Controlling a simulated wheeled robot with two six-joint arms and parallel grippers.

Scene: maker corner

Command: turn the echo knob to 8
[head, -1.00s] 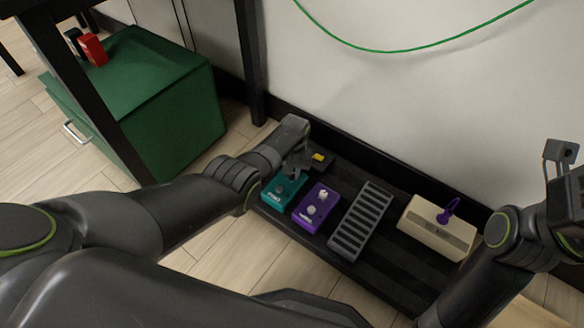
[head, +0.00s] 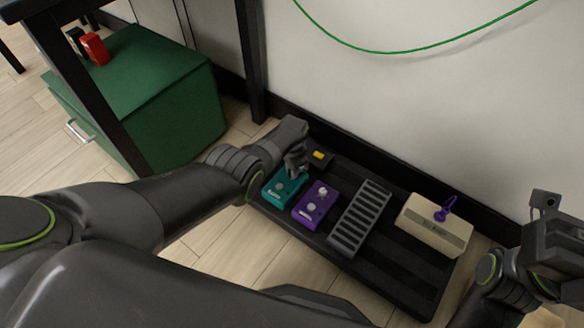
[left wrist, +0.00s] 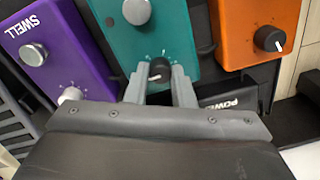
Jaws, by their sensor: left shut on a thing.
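The teal pedal (head: 283,188) stands on the black pedalboard, left of the purple pedal; its lettering is too small to read surely. In the left wrist view the teal pedal (left wrist: 152,35) shows a black knob (left wrist: 159,70) with a white pointer mark; the dial numbers are not legible. My left gripper (head: 292,172) is over the teal pedal's far end. In the left wrist view its fingers (left wrist: 161,84) are shut on the black knob, one on each side. My right gripper (head: 556,240) is at the right edge, away from the pedals, its jaws unclear.
The purple pedal (head: 315,206), marked SWELL in the left wrist view, stands close beside the teal one. An orange pedal (left wrist: 252,30) stands on its other side. A ridged grey pedal (head: 360,217) and a cream box (head: 436,224) with a purple tag share the pedalboard (head: 398,268).

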